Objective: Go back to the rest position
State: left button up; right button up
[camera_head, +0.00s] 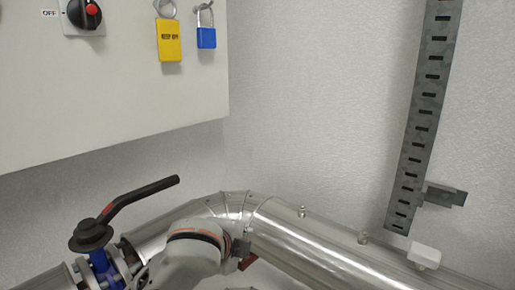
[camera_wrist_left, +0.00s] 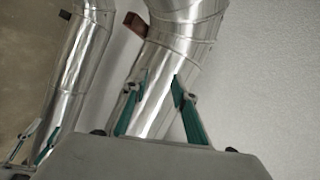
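My left gripper (camera_wrist_left: 160,77) shows in the left wrist view with its two green-padded fingers apart. Nothing is held between them. A shiny metal-clad pipe (camera_wrist_left: 185,55) lies beyond the fingers; I cannot tell how far off it is. In the head view, a white and grey rounded arm link, likely mine, is at the bottom in front of the pipe (camera_head: 310,243). The left gripper's fingers are not visible there. My right gripper does not clearly show in either view.
A valve with a black lever (camera_head: 140,197) and blue body (camera_head: 101,264) stands left of the arm link. A pale cabinet (camera_head: 120,110) carries a rotary switch (camera_head: 84,14), yellow padlock (camera_head: 168,40) and blue padlock (camera_head: 206,38). A slotted metal rail (camera_head: 424,110) is on the right wall.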

pick_arm(q)
jog(key=s+a+f+n+g+y, duration=0.1)
jog(key=s+a+f+n+y, duration=0.1)
jog(key=s+a+f+n, duration=0.5)
jog(key=s+a+f+n+y, duration=0.2)
jog(key=s+a+f, duration=0.2)
jog(key=a+f, duration=0.6)
jog(key=s+a+f+n+g+y, duration=0.1)
jog(key=s+a+f+n+y, duration=0.15)
jog(key=s+a, duration=0.55)
jog(key=s+a+f+n+g+y, duration=0.1)
jog(key=s+a+f+n, duration=0.15)
jog(key=s+a, duration=0.5)
jog(key=w+d+f+n+t+h, duration=0.2)
jog(key=d+f+h, duration=0.5)
jog(key=d+f, duration=0.7)
jog(key=shift+d+n+t, duration=0.3)
jog(key=shift+d+t, duration=0.6)
pick_arm(e)
jog(key=s+a+f+g, duration=0.1)
jog(key=s+f, duration=0.3)
jog(key=f, duration=0.1)
jog(key=shift+a+f+m, duration=0.2)
jog(key=shift+f+m, duration=0.1)
jog(key=shift+f, duration=0.1)
pick_arm(q)
jog(key=shift+w+r, duration=0.1)
jog(key=shift+w, duration=0.05)
pick_arm(e)
jog(key=shift+r, duration=0.1)
